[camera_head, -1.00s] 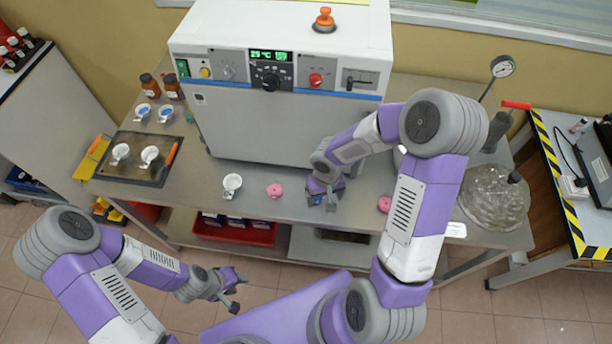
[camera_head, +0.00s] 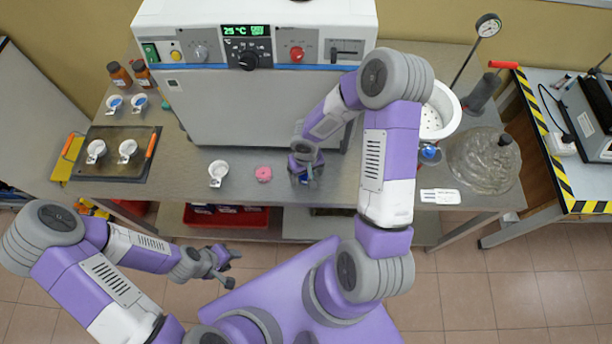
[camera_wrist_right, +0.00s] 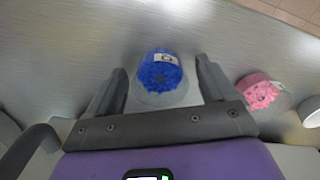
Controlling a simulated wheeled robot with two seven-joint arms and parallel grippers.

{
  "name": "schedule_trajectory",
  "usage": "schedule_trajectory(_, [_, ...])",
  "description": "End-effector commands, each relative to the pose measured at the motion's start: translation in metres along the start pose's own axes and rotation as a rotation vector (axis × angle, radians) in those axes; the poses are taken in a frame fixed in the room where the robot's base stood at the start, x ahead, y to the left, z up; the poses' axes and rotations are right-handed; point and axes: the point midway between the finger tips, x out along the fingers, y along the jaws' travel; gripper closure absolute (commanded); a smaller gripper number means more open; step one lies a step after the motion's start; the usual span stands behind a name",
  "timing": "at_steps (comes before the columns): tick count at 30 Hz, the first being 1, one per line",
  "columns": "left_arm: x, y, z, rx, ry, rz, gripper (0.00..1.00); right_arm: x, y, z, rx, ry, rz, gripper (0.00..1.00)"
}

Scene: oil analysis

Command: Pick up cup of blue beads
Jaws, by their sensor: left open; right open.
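The cup of blue beads (camera_wrist_right: 160,78) shows in the right wrist view, standing on the metal table. It is between the two open fingers of my right gripper (camera_wrist_right: 160,70), with the fingers apart from it on both sides as far as I can see. In the head view my right gripper (camera_head: 305,178) is low over the table and hides the cup. My left gripper (camera_head: 219,268) is open and empty, in front of the table.
A cup of pink beads (camera_head: 264,174) stands just left of my right gripper; it also shows in the right wrist view (camera_wrist_right: 260,92). A white cup (camera_head: 218,173) is further left. The large oven-like machine (camera_head: 260,105) stands behind. A white perforated bowl (camera_head: 440,110) is at right.

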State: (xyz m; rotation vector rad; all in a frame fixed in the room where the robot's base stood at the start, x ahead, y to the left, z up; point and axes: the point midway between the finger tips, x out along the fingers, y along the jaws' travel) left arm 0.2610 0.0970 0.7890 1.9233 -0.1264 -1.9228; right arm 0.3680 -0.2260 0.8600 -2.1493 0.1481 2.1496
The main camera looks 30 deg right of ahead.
Motion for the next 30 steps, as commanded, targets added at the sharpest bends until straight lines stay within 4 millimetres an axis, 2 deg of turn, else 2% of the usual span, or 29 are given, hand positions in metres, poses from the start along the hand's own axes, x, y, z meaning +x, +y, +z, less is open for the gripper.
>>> schedule_trajectory(3, [0.000,0.000,0.000,0.000,0.000,0.000,0.57,-0.001,0.000,0.000,0.001,0.001,0.000,0.15])
schedule_trajectory(4, [0.000,0.000,0.000,0.000,0.000,0.000,0.57,-0.001,0.000,0.000,0.000,0.001,0.000,0.18])
schedule_trajectory(12, [0.000,0.000,0.000,0.000,0.000,0.000,0.57,-0.001,0.000,0.000,0.000,0.001,0.000,0.60])
schedule_trajectory(15, [0.000,0.000,0.000,0.000,0.000,0.000,0.57,-0.001,0.000,0.000,0.000,0.001,0.000,0.72])
schedule_trajectory(23, [-0.002,0.001,0.000,0.000,0.000,0.000,0.57,-0.006,0.000,-0.001,0.001,0.003,0.000,0.72])
schedule_trajectory(26, [-0.005,0.002,0.000,0.000,0.000,0.000,0.57,-0.020,0.000,-0.001,0.002,0.005,0.000,0.72])
schedule_trajectory(30, [-0.013,0.005,0.001,0.000,0.000,0.000,0.57,-0.050,0.000,-0.002,0.002,0.008,0.001,0.72])
